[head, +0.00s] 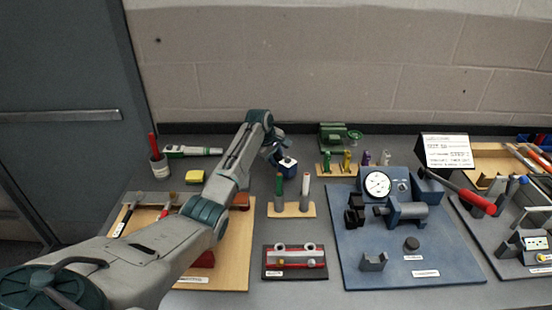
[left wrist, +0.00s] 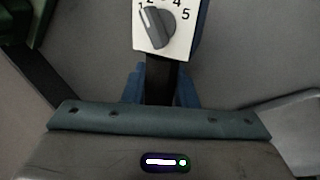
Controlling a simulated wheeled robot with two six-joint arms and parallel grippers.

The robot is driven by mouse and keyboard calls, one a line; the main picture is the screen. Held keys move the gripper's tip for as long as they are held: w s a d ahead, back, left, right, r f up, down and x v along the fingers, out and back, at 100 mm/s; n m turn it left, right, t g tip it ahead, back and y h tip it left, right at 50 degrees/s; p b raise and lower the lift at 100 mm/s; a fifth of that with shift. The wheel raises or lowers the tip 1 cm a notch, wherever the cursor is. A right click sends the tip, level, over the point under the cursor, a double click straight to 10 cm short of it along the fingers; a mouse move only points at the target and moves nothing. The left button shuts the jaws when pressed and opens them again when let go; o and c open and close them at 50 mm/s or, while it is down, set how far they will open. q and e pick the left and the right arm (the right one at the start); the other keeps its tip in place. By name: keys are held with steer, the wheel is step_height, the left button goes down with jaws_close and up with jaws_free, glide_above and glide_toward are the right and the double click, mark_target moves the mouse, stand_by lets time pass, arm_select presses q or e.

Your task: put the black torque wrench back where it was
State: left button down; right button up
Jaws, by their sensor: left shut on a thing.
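My left gripper (head: 284,170) is shut and held up over the back middle of the bench. It is shut on a black torque wrench (left wrist: 160,85), whose dark shaft shows between the blue fingers in the left wrist view. A white plate with a grey dial and numbers sits on it; this plate also shows small in the head view. The wrench's lower end is hidden. Below and in front of the gripper stands a wooden rack (head: 292,211) with a green-handled tool (head: 279,188) and a white-handled tool (head: 305,190), with a gap between them. My right gripper is not in view.
A red-and-black tray (head: 295,274) lies in front of the rack. A blue board (head: 440,270) with a gauge stands to the right. A second wooden rack (head: 345,171) and a green device (head: 334,135) are behind. A yellow block (head: 195,177) lies to the left.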

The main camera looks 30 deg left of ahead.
arm_select(q)
steer(key=shift+f, duration=0.35)
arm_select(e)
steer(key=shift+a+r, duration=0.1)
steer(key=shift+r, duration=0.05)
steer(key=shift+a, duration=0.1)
arm_select(q)
steer(key=c, duration=1.2)
jaws_free()
steer(key=shift+s+f, duration=0.1)
steer(key=shift+f, duration=0.05)
steer(key=shift+o, duration=0.2)
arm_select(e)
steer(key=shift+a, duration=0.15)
arm_select(q)
steer(key=b+v, duration=0.2)
steer(key=v, duration=1)
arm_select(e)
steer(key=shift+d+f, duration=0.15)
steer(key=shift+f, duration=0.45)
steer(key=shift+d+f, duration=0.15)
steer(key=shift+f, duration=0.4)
